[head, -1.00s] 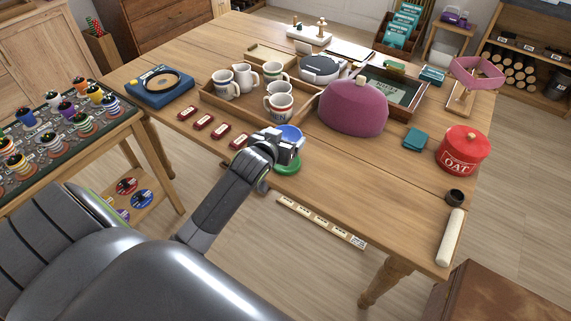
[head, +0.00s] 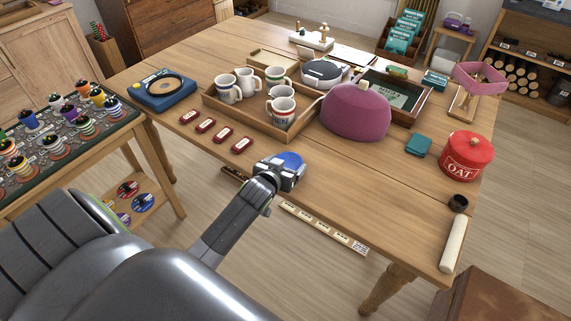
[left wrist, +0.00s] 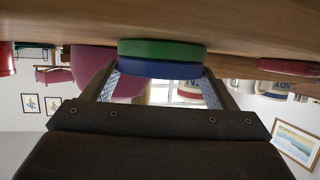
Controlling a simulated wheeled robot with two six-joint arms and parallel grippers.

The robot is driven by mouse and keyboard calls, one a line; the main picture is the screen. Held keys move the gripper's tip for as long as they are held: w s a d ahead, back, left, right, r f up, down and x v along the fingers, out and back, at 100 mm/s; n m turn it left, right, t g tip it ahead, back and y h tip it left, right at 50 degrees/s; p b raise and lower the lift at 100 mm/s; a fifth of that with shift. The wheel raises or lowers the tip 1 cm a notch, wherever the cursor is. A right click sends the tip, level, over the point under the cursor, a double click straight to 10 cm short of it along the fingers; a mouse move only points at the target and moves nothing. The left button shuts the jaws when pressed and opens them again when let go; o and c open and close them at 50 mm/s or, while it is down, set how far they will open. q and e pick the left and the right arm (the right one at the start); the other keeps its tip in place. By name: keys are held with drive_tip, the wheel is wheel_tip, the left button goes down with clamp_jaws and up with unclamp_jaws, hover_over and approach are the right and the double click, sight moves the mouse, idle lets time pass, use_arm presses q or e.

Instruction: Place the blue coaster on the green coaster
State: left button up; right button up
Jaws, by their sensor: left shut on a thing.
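The blue coaster (head: 291,159) is a flat disc at the near edge of the wooden table. My left gripper (head: 288,169) is shut on it. The left wrist view is upside down and shows the blue coaster (left wrist: 160,70) between the two fingers of my left gripper (left wrist: 160,77). The green coaster (left wrist: 160,48) lies on the table directly under the blue one, roughly lined up, with no clear gap between them. In the head view the green coaster is hidden by my gripper and the blue coaster. My right gripper is not in view.
The table right of the gripper is clear.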

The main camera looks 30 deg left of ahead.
use_arm(q)
drive_tip(key=o, duration=0.9)
drive_tip(key=shift+o, duration=0.2)
drive_tip(key=shift+s+r, duration=0.1)
drive_tip(key=shift+r, duration=0.05)
drive_tip(key=v, duration=1.1)
drive_tip(key=shift+s+r+p, duration=0.2)
drive_tip(key=shift+s+p, duration=0.1)
drive_tip(key=shift+s, duration=0.05)
